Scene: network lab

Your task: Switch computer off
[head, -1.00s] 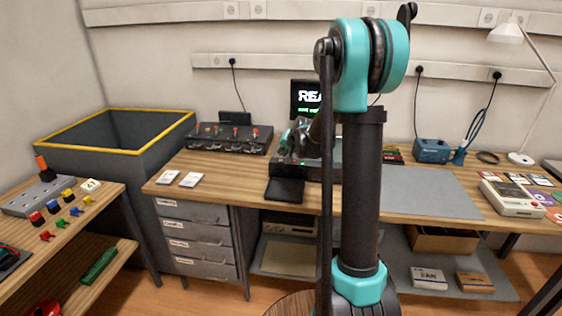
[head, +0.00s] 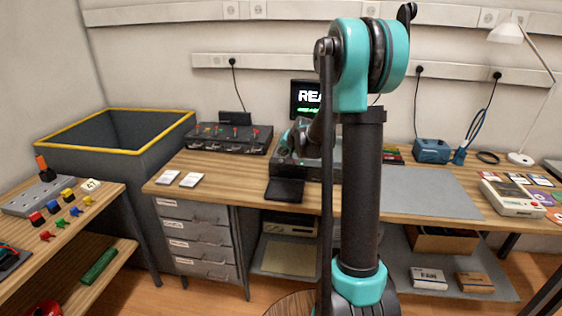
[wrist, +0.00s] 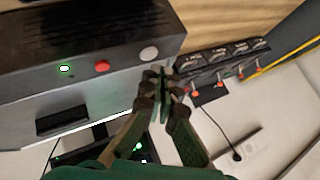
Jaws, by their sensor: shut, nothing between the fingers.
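The grey computer (head: 333,152) sits on the bench behind my arm, which hides much of it. In the wrist view its front panel (wrist: 85,95) shows a lit green light (wrist: 64,68), a red round button (wrist: 102,66) and a pale round button (wrist: 149,54). My gripper (wrist: 163,82) is shut and empty, with its fingertips near the pale button's end of the panel; I cannot tell whether they touch. The monitor (head: 304,97) is lit with white and green text, partly hidden by my arm.
A dark box with red-tipped switches (head: 229,137) stands left of the computer. A black pad (head: 285,190) lies in front. A grey mat (head: 425,190) lies to the right, and a yellow-rimmed bin (head: 115,147) stands at the left.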

